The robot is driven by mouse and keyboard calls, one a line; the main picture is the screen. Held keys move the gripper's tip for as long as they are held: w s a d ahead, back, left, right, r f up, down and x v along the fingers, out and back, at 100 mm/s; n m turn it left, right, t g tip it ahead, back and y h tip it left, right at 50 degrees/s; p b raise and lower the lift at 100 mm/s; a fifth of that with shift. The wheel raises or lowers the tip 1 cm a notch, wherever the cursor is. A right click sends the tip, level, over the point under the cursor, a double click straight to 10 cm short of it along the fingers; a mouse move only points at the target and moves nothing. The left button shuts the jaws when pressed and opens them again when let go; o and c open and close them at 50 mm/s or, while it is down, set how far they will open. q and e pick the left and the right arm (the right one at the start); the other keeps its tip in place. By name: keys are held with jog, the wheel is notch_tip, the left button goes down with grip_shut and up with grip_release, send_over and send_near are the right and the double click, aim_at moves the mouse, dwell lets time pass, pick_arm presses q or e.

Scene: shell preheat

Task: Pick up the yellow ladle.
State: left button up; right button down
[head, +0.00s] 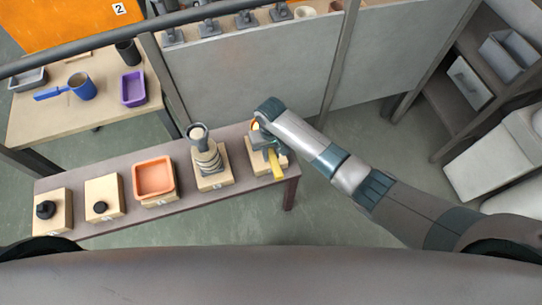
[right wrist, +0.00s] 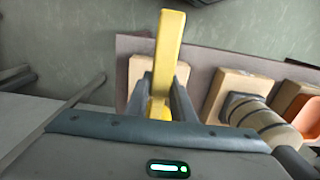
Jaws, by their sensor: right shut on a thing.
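The yellow ladle (head: 276,165) is at the right end of the long narrow table, over the last wooden block (head: 256,158). Its yellow handle points toward the front in the head view. My right gripper (head: 270,150) is shut on the ladle. In the right wrist view the yellow ladle (right wrist: 168,55) stands out between the two grey fingers of my right gripper (right wrist: 164,100). The ladle's bowl end is mostly hidden by the gripper. I cannot tell whether the ladle touches the block. My left gripper is not in view.
On the same table (head: 120,178) are a ringed grey-and-beige item (head: 207,155), an orange tray (head: 154,176) and two black knobs on blocks. A back-left table holds a blue mug (head: 83,86) and a purple tray (head: 133,90). A grey partition (head: 250,85) stands behind.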

jog(key=s+d+r+b, duration=0.1)
jog(key=s+d+r, duration=0.5)
jog(key=d, duration=0.4)
jog(key=shift+r, duration=0.9)
jog(key=shift+w+r, duration=0.1)
